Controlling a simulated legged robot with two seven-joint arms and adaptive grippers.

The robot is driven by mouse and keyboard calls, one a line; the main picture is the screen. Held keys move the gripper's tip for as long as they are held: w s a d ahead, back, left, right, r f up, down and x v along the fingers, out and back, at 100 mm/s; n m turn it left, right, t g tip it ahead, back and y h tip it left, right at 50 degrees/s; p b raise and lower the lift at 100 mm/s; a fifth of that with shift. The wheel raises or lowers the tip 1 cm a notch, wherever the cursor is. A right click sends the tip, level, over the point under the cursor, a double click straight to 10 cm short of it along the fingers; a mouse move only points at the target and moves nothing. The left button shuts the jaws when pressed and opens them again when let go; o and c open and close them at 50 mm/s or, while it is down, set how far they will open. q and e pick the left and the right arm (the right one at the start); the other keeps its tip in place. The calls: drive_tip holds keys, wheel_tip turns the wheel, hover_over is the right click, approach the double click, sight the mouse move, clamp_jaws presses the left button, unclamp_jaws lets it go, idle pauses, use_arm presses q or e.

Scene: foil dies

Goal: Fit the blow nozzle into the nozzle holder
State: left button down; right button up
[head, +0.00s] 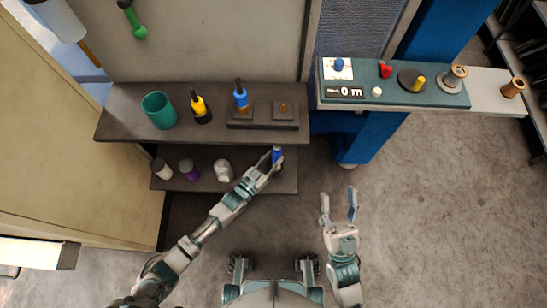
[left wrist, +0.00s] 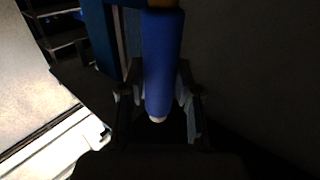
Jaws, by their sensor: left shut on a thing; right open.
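My left gripper (head: 276,158) is shut on a blue cylindrical piece (head: 277,153) at the right end of the lower shelf. In the left wrist view this blue piece (left wrist: 163,60) sits between the fingers, with a brownish part at its top and a pale tip below. It looks like the blow nozzle. A dark block (head: 261,125) on the upper shelf looks like the nozzle holder. A blue and black tool (head: 240,97) stands upright at its left seat; its right seat (head: 283,109) shows a small brownish spot. My right gripper (head: 338,207) is open and empty over the floor.
Several small containers stand on the lower shelf (head: 206,182). At right is a teal panel (head: 450,98) with knobs. The floor (head: 430,200) is clear.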

use_arm(q)
drive_tip(key=shift+f, duration=0.15)
idle(0.4)
wheel_tip(320, 180, down, 7)
drive_tip(key=b, duration=0.4)
drive_tip(key=shift+b, duration=0.4)
use_arm(e)
wheel_tip(320, 180, down, 7)
drive_tip(key=shift+w+g+h, duration=0.2)
drive_tip(key=shift+g+h, duration=0.1)
idle(1.1)
use_arm(q)
drive_tip(key=c, duration=0.7)
unclamp_jaws()
drive_tip(key=shift+r, duration=0.25)
drive_tip(key=v, duration=1.2)
